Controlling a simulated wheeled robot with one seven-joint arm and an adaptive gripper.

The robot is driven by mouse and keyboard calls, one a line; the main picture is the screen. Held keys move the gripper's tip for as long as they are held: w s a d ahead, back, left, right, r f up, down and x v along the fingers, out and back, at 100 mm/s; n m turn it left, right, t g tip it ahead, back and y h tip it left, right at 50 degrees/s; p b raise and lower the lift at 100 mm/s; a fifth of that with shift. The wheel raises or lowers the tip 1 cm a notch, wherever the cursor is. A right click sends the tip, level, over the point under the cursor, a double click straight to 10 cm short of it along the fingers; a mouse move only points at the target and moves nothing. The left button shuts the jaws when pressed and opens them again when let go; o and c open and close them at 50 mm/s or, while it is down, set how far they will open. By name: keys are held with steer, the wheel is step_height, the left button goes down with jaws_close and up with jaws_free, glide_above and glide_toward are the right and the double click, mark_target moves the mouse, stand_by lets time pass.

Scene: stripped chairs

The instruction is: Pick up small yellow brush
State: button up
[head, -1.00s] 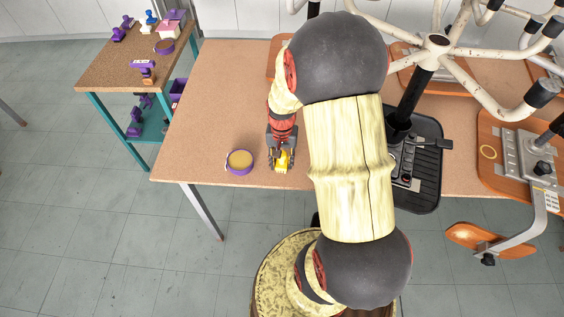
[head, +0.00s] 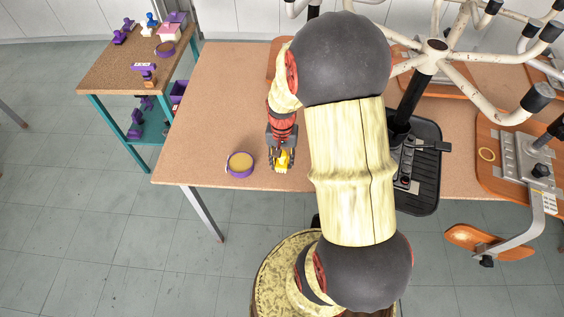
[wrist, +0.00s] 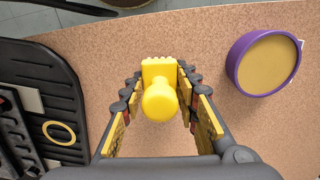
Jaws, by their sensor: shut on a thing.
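The small yellow brush (wrist: 160,100) is between the fingers of my gripper (wrist: 160,88) in the wrist view, its rounded handle end toward the camera and its wider, ridged end toward the table. The fingertips close on the brush from both sides. In the head view the brush (head: 282,163) shows as a yellow spot under my gripper (head: 281,157), near the front edge of the table. My arm hides part of the table there. I cannot tell whether the brush touches the table.
A round purple-rimmed container (head: 240,164) sits left of my gripper on the wooden table (head: 215,110). A black tray (head: 425,165) and stripped chair parts (head: 520,160) lie to the right. A side table (head: 120,70) with purple items stands at the back left.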

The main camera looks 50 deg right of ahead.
steer(key=s+d+r+p, duration=0.1)
steer(key=s+r+p, duration=0.4)
steer(key=s+r, duration=0.6)
steer(key=s, duration=0.3)
steer(key=shift+d, duration=0.3)
steer(key=shift+r, duration=0.1)
steer(key=o, duration=0.7)
steer(key=shift+c, duration=0.2)
steer(key=shift+w, duration=0.1)
steer(key=c, duration=0.5)
